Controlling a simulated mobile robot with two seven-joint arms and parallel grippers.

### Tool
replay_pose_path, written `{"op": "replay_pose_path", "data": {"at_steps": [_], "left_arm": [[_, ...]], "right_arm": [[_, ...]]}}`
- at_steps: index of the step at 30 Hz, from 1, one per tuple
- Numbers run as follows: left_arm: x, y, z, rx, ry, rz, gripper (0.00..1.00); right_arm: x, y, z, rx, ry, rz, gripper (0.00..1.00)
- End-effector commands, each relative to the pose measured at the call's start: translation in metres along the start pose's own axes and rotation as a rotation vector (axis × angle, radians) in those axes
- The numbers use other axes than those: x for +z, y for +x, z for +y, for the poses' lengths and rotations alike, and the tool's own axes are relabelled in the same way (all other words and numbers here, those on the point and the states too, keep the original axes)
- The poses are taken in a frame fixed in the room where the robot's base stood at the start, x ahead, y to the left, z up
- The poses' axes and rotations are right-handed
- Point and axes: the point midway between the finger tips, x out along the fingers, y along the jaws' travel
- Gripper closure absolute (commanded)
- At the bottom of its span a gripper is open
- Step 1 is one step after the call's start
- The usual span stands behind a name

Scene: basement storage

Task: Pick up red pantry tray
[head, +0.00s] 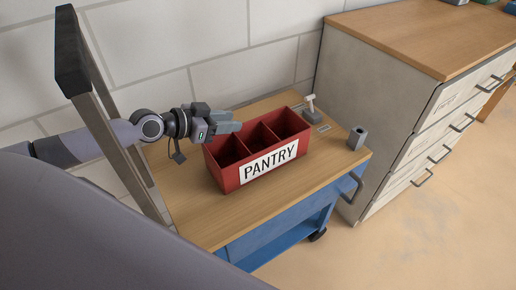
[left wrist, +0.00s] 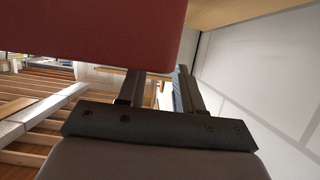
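The red pantry tray (head: 222,172) is an open box with several compartments and a white PANTRY label on its front. It sits upright on the wooden top of a blue cart (head: 205,220). My left gripper (head: 234,127) is at the tray's back left corner, close to the rim. In the left wrist view the tray's red side (left wrist: 110,30) fills the upper left and hides part of one finger. The fingers (left wrist: 158,85) stand apart with background showing between them. Whether a finger touches the tray cannot be told. My right gripper is not in view.
A small grey and white device (head: 312,112) stands behind the tray's right end. A grey block with a hole (head: 357,138) is near the cart's right edge. A ladder-like frame (head: 105,100) stands at left, a drawer cabinet (head: 400,110) at right. The cart's front left is clear.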

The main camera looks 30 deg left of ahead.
Motion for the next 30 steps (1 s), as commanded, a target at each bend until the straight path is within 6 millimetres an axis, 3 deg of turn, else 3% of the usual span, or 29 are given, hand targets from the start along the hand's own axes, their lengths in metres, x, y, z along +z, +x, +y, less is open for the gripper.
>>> {"op": "replay_pose_path", "data": {"at_steps": [9, 20, 24, 30], "left_arm": [[0.002, 0.036, 0.006, 0.001, -0.003, 0.003, 0.65], [0.003, 0.043, 0.006, 0.001, -0.001, 0.001, 0.65], [0.003, 0.043, 0.006, 0.001, -0.001, 0.0, 1.0], [0.003, 0.043, 0.006, 0.001, -0.001, 0.0, 1.0]], "right_arm": [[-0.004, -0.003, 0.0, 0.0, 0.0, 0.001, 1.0], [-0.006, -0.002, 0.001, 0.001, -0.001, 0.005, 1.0], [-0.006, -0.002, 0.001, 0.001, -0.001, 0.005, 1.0], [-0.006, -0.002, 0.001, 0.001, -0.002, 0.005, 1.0]]}}
